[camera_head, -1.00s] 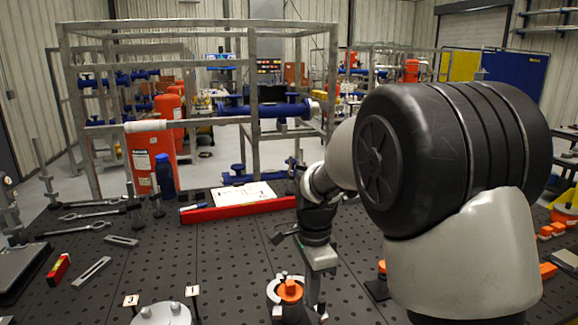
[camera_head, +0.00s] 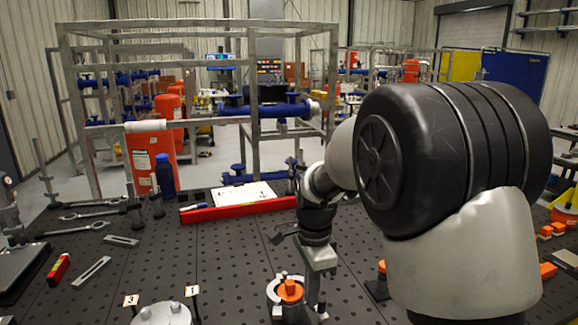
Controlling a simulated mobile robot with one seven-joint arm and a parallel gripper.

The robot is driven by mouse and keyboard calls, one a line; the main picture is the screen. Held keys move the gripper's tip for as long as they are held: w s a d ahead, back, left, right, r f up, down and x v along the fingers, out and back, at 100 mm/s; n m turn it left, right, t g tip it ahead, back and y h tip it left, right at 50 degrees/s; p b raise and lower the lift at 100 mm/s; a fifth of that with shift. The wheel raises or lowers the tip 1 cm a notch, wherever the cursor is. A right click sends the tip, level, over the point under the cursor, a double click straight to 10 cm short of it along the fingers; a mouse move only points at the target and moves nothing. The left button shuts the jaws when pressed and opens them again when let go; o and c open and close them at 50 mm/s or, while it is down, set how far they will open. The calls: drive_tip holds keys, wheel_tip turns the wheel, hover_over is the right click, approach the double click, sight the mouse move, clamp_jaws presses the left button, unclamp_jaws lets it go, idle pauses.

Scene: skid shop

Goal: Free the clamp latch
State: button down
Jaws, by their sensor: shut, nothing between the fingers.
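An orange-topped piece (camera_head: 290,291) with a pale metal ring around it stands on the dark perforated bench at the bottom centre. It looks like the clamp, but its latch cannot be made out at this size. My gripper (camera_head: 313,295) points down just right of the orange top, close beside the ring. Its fingers are shut and appear empty. They are small, dark and partly lost against the fixture, so I cannot tell whether they touch it.
A red level-like bar (camera_head: 238,210) lies behind, beside a white sheet (camera_head: 243,193). A round plate with numbered tags (camera_head: 162,315) stands front left. The middle-left bench is mostly clear.

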drive_tip(key=shift+f, duration=0.2)
drive_tip(key=shift+f+b, duration=0.6)
drive_tip(key=shift+f, duration=0.35)
drive_tip(key=shift+d, duration=0.2)
drive_tip(key=shift+w+d, duration=0.15)
drive_tip(key=shift+d, duration=0.15)
drive_tip(key=shift+a, duration=0.15)
wheel_tip(320, 180, up, 7)
drive_tip(key=p, duration=0.6)
drive_tip(key=shift+s+a, duration=0.2)
drive_tip(key=shift+a, duration=0.25)
